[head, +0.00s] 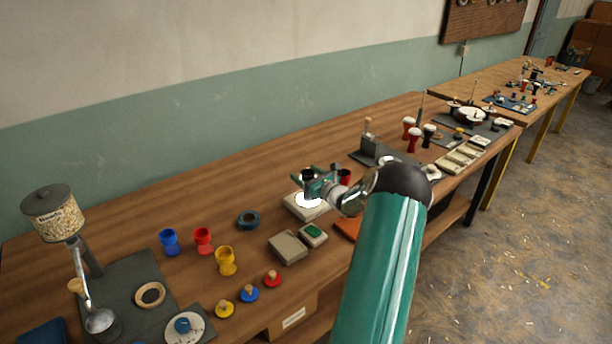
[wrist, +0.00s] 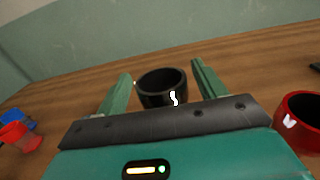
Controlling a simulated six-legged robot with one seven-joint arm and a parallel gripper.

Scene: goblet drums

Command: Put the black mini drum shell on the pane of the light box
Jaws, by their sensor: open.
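The black mini drum shell (wrist: 162,88) is a small dark cup, upright between the fingers of my gripper (wrist: 161,80) in the wrist view. The fingers are open, with a gap showing on each side of the shell. In the head view the shell (head: 308,174) shows as a dark rim at my gripper (head: 312,183), over the far side of the light box (head: 305,212). The box's bright white pane (head: 306,201) shows just below the gripper. The gripper hides the shell's base, so I cannot tell whether it touches the pane.
A red shell (wrist: 300,120) stands close on the right in the wrist view. Beige boxes (head: 288,247) sit before the light box. Blue (head: 169,242), red (head: 203,240) and yellow (head: 226,261) shells stand left. A grey stand (head: 375,150) is behind right. Bare wood lies behind the light box.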

